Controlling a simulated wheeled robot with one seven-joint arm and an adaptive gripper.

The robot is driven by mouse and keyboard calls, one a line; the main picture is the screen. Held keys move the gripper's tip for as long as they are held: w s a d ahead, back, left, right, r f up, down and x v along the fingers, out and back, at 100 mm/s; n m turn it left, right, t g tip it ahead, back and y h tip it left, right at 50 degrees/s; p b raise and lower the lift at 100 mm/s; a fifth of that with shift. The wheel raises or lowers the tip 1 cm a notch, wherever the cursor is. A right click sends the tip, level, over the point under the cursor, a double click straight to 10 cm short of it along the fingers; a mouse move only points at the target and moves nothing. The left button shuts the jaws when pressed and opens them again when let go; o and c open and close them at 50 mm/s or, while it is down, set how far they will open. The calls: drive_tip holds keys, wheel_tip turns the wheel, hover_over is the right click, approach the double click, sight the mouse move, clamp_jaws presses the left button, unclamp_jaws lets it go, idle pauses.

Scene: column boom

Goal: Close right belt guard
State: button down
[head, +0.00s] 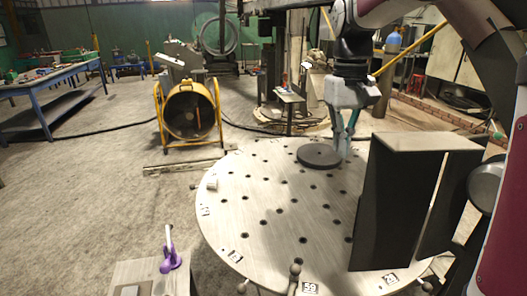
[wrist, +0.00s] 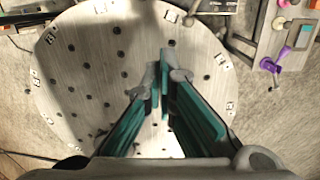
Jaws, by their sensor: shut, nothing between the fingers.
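A dark upright housing (head: 388,205) with a pale flat top (head: 425,142) stands at the right of the round table. A separate dark panel (head: 447,200) stands at its right side, with a light slanting gap between them. I take this panel for the right belt guard, but cannot tell for certain. My gripper (head: 343,152) points down over the far part of the table, left of the housing and apart from it. In the wrist view its teal-lined fingers (wrist: 164,72) are together at the tips and hold nothing. I do not make out the housing in the wrist view.
The round perforated table (head: 265,215) is mostly bare on its left. A dark disc (head: 319,157) lies beside my gripper. A purple-handled clamp (head: 170,252) stands at the front left. A yellow-framed fan (head: 190,112) and blue workbench (head: 45,85) stand beyond open floor.

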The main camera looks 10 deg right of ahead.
drive_tip(key=s+d+f+g+p, duration=0.1)
drive_tip(key=s+f, duration=0.1)
drive_tip(key=f, duration=0.4)
drive_tip(key=s+d+f+g+p, duration=0.1)
drive_tip(key=f+p, duration=0.1)
drive_tip(key=f, duration=0.5)
drive_tip(key=shift+s+d+p, duration=0.3)
drive_tip(key=shift+s+d, duration=0.1)
drive_tip(key=shift+s+a, duration=0.1)
